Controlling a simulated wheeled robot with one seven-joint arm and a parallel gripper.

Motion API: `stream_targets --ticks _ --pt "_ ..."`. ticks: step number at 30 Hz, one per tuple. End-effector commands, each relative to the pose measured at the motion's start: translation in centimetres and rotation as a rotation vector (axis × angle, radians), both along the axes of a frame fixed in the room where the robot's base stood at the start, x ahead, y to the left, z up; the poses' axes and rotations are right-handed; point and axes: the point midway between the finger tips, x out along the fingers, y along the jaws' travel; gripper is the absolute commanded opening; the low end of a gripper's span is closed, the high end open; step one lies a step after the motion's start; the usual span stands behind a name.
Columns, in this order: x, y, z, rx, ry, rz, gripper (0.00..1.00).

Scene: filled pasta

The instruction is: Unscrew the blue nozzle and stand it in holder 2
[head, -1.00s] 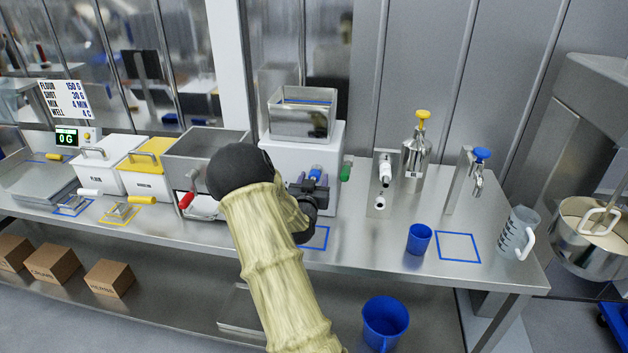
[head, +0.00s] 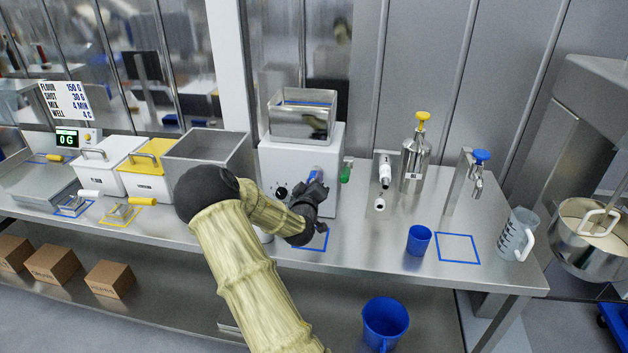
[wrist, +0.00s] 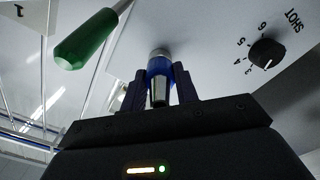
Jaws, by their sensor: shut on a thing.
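My gripper (wrist: 160,88) is shut on the nozzle, one dark finger on each side, in the wrist view. In the head view my gripper (head: 317,192) is in front of the machine, and only part of the blue nozzle (head: 315,173) shows above it. I cannot tell how far it is threaded. A metal stand (head: 379,212) to the right carries white fittings (head: 385,172); no holder number is readable there.
A green-handled lever (wrist: 84,40) hangs close beside the nozzle; a black SHOT dial (wrist: 267,53) is on the other side. A steel dispenser (head: 415,163), a blue cup (head: 419,239) and a clear jug (head: 516,234) stand right.

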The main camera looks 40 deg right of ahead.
Motion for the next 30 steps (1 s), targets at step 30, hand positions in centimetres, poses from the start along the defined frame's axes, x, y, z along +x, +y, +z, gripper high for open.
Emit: stream_targets --ticks 30 --pt "0.02 0.19 -0.13 -0.705 0.822 0.002 0.06"
